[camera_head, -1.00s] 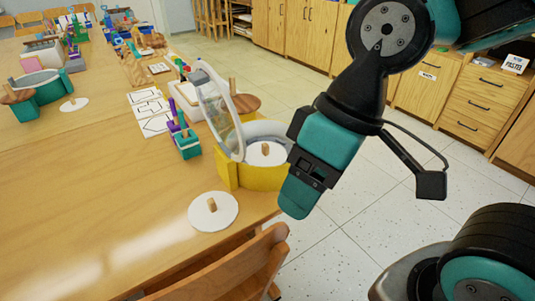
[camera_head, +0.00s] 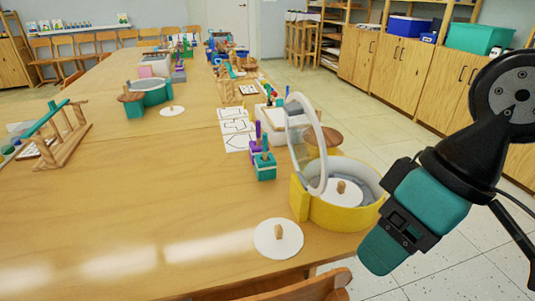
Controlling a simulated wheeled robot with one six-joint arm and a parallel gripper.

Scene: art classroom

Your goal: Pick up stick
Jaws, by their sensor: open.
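No single object is plainly the stick. One candidate is a teal stick (camera_head: 45,118) lying slanted on a wooden rack (camera_head: 70,135) at the far left of the table. Upright sticks also rise from a small teal block (camera_head: 264,170) and a purple block beside it, near the middle. Short wooden pegs stand on white discs, one on the near disc (camera_head: 279,231) and one inside the yellow round container (camera_head: 340,187). My gripper (camera_head: 382,250) is open and empty at the right, in front of the yellow container and off the table's edge, pointing down-left.
The long wooden table (camera_head: 160,210) has clear surface at its left and front. White cards with outlines (camera_head: 237,127) lie mid-table. A clear ring-shaped lid (camera_head: 306,150) stands up on the yellow container. A chair back (camera_head: 310,287) rises at the near edge. Cabinets line the right wall.

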